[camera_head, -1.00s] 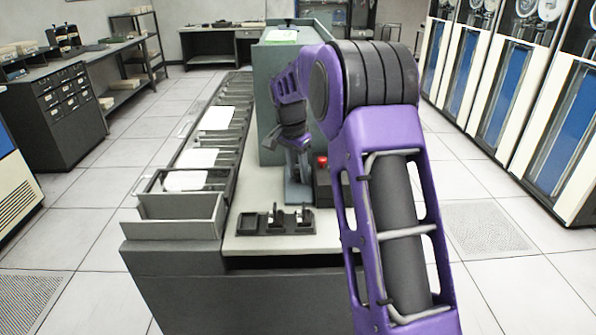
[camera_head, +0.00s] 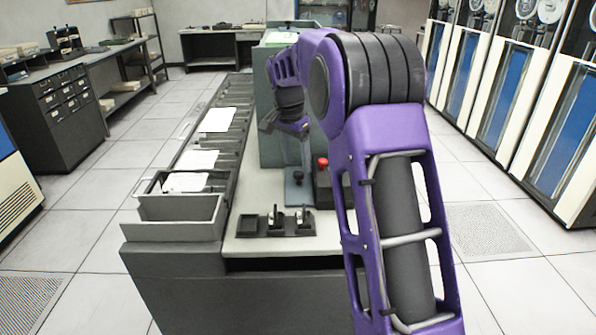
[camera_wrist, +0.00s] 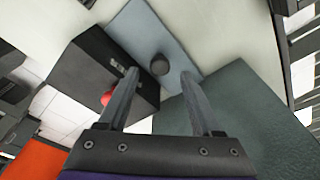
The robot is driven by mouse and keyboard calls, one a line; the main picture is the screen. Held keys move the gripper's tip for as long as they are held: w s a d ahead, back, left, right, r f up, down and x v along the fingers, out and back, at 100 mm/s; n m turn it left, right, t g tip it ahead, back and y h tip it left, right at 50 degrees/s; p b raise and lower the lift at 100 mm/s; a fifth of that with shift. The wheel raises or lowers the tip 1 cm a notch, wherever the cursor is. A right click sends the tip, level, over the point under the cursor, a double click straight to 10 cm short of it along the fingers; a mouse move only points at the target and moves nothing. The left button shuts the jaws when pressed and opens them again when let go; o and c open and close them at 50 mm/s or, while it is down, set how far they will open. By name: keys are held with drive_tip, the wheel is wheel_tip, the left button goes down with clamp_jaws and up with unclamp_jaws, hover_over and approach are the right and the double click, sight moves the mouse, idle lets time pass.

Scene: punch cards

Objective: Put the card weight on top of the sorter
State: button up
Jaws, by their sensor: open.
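The card weight, a flat blue-grey plate (camera_head: 296,197) with a round dark knob (camera_head: 298,175), lies on the light worktop at the front of the sorter. In the wrist view the knob (camera_wrist: 159,65) shows just past the gap between the fingertips, with the plate (camera_wrist: 150,35) under it. My gripper (camera_wrist: 160,76) is open and empty above the weight. In the head view my gripper is small and partly hidden by my arm. The sorter's tall grey-green cabinet (camera_head: 268,100) stands behind the weight, with a pale green sheet (camera_head: 281,37) on its top.
A black box with a red button (camera_head: 322,163) stands right beside the weight. A small black tray with metal parts (camera_head: 276,224) sits nearer on the worktop. Card pockets holding white cards (camera_head: 216,120) run along the left. Tape cabinets (camera_head: 535,100) line the right.

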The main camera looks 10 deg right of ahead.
wheel_tip(320, 180, up, 7)
drive_tip(key=a, duration=0.1)
drive_tip(key=shift+s+r, duration=0.15)
drive_tip(key=shift+s, duration=0.15)
